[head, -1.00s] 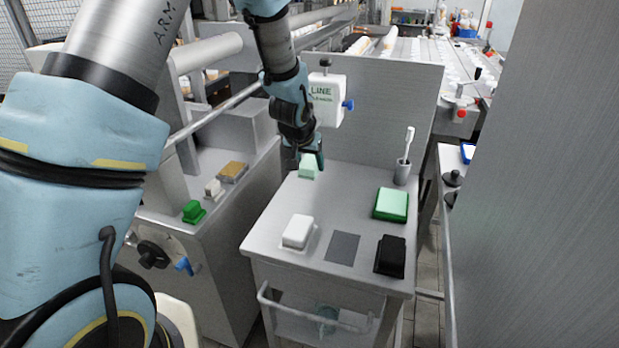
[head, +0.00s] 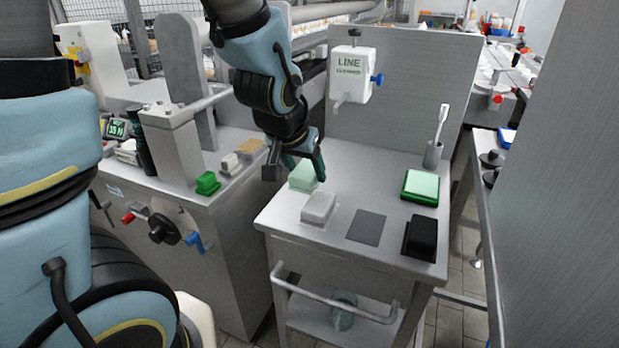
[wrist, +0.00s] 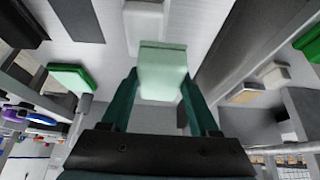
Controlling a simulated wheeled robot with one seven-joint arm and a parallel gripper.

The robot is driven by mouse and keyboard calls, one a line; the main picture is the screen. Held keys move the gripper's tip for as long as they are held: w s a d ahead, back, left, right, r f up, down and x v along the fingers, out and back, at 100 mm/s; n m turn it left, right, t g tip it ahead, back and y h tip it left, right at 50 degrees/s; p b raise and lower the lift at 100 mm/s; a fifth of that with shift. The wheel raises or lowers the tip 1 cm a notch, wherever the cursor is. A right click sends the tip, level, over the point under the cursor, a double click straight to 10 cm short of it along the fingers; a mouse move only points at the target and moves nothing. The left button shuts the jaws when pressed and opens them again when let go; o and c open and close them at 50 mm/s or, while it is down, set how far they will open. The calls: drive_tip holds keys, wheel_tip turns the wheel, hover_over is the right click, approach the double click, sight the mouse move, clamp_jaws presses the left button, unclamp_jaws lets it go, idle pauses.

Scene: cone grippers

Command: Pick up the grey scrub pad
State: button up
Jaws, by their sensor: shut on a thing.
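My gripper (head: 302,168) is shut on a pale green block (head: 303,178) near the left edge of the cart top. The wrist view shows the pale green block (wrist: 163,75) between both fingers (wrist: 160,95). I cannot tell how far it is above the cart. A light grey, rounded pad (head: 318,208) lies on the cart just in front of it, apart from my fingers. The wrist view shows this pad (wrist: 146,28) partly hidden behind the held block. A flat dark grey square (head: 366,228) lies to its right.
The cart top (head: 345,190) also holds a green pad (head: 420,187), a black block (head: 420,238) and a cup with a brush (head: 433,154). A dispenser (head: 351,75) hangs on the back panel. A counter (head: 200,198) with small blocks stands left.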

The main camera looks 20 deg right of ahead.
drive_tip(key=b, duration=0.4)
drive_tip(key=shift+s+a+f, duration=0.3)
drive_tip(key=shift+s+a, duration=0.05)
drive_tip(key=shift+s, duration=0.05)
drive_tip(key=shift+s+a+r+b, duration=0.3)
drive_tip(key=shift+a+b, duration=0.25)
drive_tip(key=shift+b, duration=0.7)
drive_tip(key=shift+s, duration=0.1)
